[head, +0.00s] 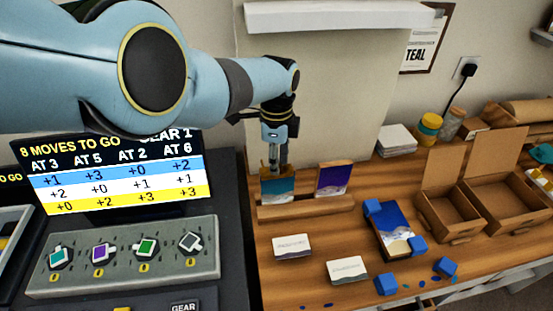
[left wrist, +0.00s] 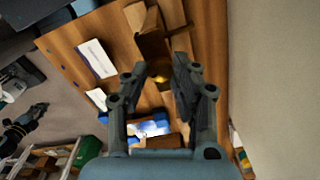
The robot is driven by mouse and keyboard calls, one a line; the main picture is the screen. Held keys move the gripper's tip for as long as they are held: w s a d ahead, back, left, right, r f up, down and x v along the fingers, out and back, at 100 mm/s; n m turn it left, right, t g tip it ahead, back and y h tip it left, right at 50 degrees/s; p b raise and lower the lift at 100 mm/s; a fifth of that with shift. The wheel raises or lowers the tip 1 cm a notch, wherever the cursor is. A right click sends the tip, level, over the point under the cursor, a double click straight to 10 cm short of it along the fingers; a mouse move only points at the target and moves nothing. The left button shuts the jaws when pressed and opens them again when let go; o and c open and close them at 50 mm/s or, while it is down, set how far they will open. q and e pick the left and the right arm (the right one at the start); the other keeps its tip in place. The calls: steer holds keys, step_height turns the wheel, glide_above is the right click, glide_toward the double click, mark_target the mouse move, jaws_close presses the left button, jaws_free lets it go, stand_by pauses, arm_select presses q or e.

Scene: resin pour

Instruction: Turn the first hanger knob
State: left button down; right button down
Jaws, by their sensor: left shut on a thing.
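A grey panel (head: 125,268) at lower left carries a row of knobs: a teal knob (head: 60,257) leftmost, then a purple knob (head: 103,252), a green knob (head: 147,247) and a dark grey knob (head: 190,242). A yellow 0 shows below each. My left gripper (head: 276,168) is away from the knobs, to their upper right. It is shut on the top of a small teal-and-white picture panel (head: 278,190) at the wooden rail. The grip itself is partly hidden. My left fingers (left wrist: 158,78) also show in the left wrist view. My right gripper is not seen.
A screen (head: 120,170) above the knobs reads "8 MOVES TO GO" and "GEAR 1". A second picture panel (head: 333,180) stands right of the held one at the rail (head: 305,206). White cards, blue blocks and open cardboard boxes (head: 450,215) occupy the wooden table.

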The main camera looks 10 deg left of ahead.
arm_select(q)
steer(key=shift+m, duration=0.9)
steer(key=c, duration=1.1)
jaws_free()
steer(key=shift+o, duration=0.2)
steer(key=shift+w+d+r, duration=0.1)
steer(key=shift+r, duration=0.75)
step_height(320, 180, up, 10)
steer(key=shift+r, duration=0.15)
